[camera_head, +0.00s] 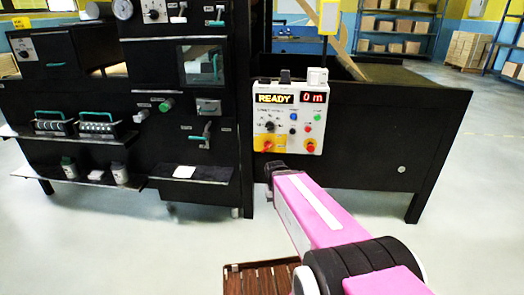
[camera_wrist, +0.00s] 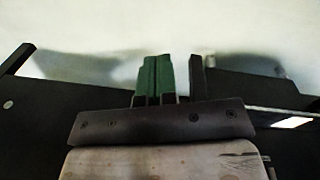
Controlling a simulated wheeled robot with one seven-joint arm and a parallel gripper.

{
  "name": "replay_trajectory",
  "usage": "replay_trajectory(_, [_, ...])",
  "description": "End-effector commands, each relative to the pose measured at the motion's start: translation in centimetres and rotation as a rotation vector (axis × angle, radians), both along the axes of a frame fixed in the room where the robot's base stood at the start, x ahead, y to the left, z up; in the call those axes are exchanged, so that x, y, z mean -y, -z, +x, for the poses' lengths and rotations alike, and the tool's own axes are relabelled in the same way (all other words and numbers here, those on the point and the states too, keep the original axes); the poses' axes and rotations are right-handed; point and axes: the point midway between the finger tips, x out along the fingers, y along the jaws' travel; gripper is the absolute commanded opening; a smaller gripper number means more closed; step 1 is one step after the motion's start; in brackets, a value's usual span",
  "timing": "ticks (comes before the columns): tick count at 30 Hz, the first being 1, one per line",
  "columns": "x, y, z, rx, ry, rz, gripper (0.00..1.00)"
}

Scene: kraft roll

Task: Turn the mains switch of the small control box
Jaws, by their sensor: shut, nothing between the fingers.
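A light-faced control box (camera_head: 290,118) hangs at the centre of the head view, with a lit READY and 0 m display, small buttons and a dark selector knob. I cannot tell which control is the mains switch. My gripper (camera_head: 275,168) is just below the box in the picture, apart from its controls as far as I can tell. In the wrist view its green fingers (camera_wrist: 158,76) are together and empty, over pale floor. The box is not seen there.
A tall black machine (camera_head: 190,60) with levers and shelves stands left of the box. A black box with a dial (camera_head: 62,52) stands at the far left. A black side panel (camera_head: 400,150) stretches right. A slatted wooden thing (camera_head: 258,280) lies below. Open floor is in front.

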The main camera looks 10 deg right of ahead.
Motion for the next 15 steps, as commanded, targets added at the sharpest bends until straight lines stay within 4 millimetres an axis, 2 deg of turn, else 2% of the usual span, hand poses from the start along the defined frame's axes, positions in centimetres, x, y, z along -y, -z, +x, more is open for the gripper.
replay_trajectory(1, [-0.5, -0.4, 2.3, 0.021, -0.011, -0.048, 0.0])
replay_trajectory(4, [-1.5, -1.8, 6.6, 0.08, -0.028, -0.178, 0.0])
replay_trajectory(7, [-3.2, -4.2, 11.3, 0.165, -0.043, -0.318, 0.0])
replay_trajectory(12, [-7.8, -9.8, 19.1, 0.36, -0.063, -0.541, 0.0])
replay_trajectory(15, [-10.6, -13.1, 22.3, 0.467, -0.07, -0.633, 0.0])
